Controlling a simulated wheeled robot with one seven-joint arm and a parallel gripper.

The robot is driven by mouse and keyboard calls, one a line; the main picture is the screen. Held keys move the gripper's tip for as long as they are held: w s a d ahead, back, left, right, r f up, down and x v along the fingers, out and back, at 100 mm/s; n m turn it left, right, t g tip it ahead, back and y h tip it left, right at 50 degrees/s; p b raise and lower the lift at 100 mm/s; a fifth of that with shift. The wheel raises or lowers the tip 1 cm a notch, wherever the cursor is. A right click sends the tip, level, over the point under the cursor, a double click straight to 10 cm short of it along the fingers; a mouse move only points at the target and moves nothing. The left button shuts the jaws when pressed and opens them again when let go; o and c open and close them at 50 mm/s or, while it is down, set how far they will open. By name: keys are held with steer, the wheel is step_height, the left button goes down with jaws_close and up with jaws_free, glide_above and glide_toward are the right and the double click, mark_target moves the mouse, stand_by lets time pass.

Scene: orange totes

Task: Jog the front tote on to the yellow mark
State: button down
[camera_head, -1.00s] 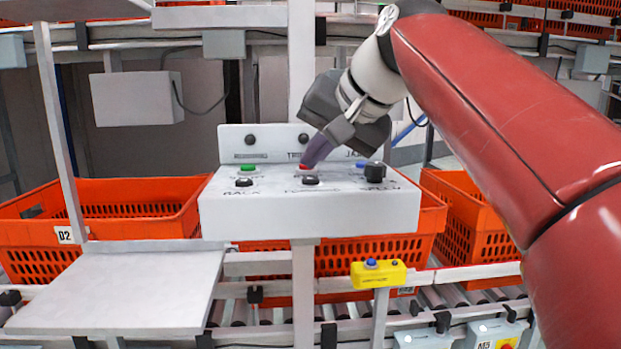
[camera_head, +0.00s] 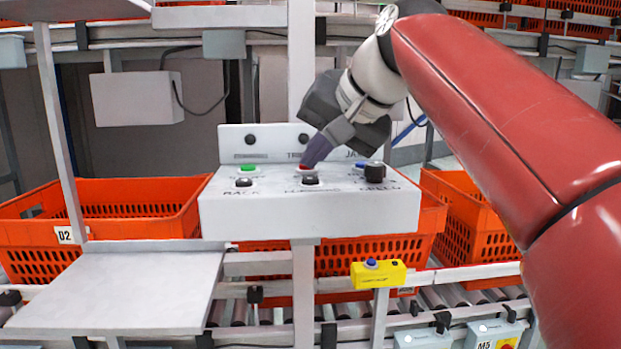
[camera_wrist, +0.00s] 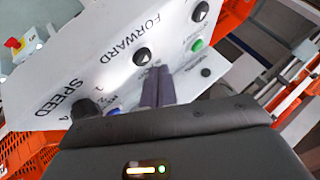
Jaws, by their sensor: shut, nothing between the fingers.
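My gripper (camera_head: 306,164) is shut and empty, its dark fingers pointing down at a red button (camera_head: 301,167) on the white control panel (camera_head: 310,215). The fingertips are at or just above the button; contact cannot be told. In the wrist view my gripper (camera_wrist: 158,72) hides the red button. Which one is the front tote is unclear. I make out no yellow mark on the conveyor.
The panel bears a green button (camera_head: 248,168), a blue button (camera_wrist: 115,111), a black knob (camera_head: 375,173) and black buttons, including one by FORWARD (camera_wrist: 142,56). A yellow box (camera_head: 378,274) with a blue button stands before the conveyor rollers (camera_head: 238,313). A grey shelf (camera_head: 120,290) is at left.

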mark_target(316, 186)
steer(key=shift+f, duration=0.45)
steer(key=shift+f+b, duration=0.45)
steer(key=shift+b, duration=0.1)
stand_by(0.5)
steer(key=shift+r, duration=0.1)
steer(key=shift+r+p, duration=0.8)
steer(key=shift+p, duration=0.2)
step_height(316, 186, up, 5)
steer(key=p, duration=0.4)
steer(key=shift+r+p, duration=0.1)
steer(key=shift+p, duration=0.3)
